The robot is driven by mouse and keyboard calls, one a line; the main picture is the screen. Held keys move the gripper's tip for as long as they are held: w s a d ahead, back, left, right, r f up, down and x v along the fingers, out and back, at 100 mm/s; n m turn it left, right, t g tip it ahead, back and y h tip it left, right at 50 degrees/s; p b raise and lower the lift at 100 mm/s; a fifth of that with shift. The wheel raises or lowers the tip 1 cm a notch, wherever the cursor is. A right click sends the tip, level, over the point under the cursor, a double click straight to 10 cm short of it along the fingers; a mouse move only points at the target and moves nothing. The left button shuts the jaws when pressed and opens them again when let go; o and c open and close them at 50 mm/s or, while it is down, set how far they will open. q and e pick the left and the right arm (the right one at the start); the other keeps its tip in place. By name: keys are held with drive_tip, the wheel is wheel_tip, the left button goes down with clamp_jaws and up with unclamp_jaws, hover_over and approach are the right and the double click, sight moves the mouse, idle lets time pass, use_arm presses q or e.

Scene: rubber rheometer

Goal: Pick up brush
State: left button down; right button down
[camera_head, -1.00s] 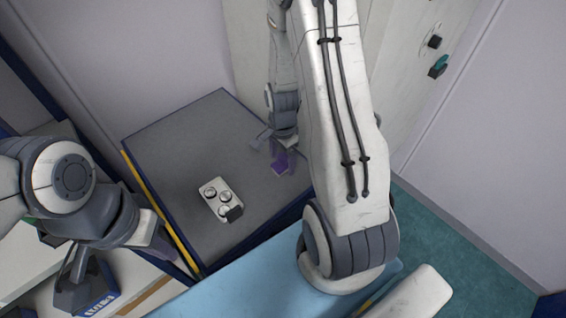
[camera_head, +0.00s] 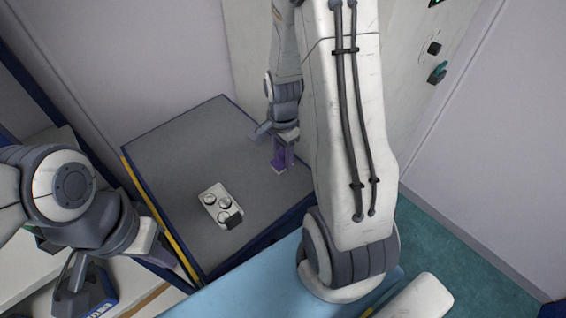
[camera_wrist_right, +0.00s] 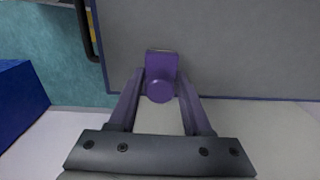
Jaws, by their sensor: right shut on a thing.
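The brush appears as a purple block with a round knob (camera_wrist_right: 160,82) in the right wrist view. My right gripper (camera_wrist_right: 161,88) is shut on it, with one finger on each side. In the head view the brush (camera_head: 279,161) shows as a small purple patch under my right gripper (camera_head: 284,158), over the right part of the grey tabletop. I cannot tell whether the brush touches the tabletop. My left gripper (camera_head: 125,284) is at the lower left, with its fingers apart and nothing seen between them.
The dark grey tabletop (camera_head: 165,150) has blue edges and a yellow strip at left. A small white box with round knobs (camera_head: 214,203) sits on its front part. A light panel with dark knobs (camera_head: 434,48) stands at right. The tabletop's back left is clear.

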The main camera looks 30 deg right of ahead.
drive_tip(key=s+r+b, duration=0.5)
drive_tip(key=s+r, duration=0.1)
drive_tip(key=s, duration=0.5)
drive_tip(key=shift+s+a+r, duration=0.3)
drive_tip(key=shift+a, duration=0.15)
